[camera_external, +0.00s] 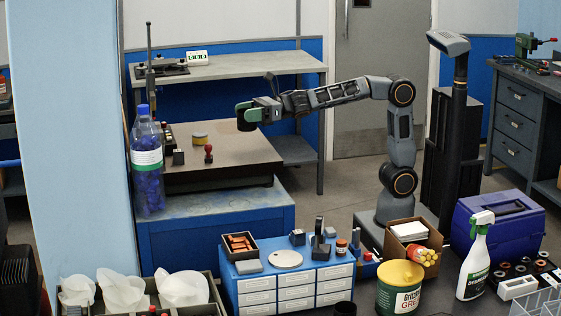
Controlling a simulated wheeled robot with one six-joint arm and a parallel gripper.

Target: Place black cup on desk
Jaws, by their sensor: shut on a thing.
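My gripper (250,112) is at the end of my arm, which reaches left over the brown-topped surface (235,165) on the blue bench. It is shut on a small dark object, the black cup (245,125), which shows just below the green-grey fingers. The cup is small and partly covered by the fingers. It appears to be above the brown top, near its back edge; I cannot tell the exact gap.
A grey shelf table (230,70) is behind. The brown top's right half is clear.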

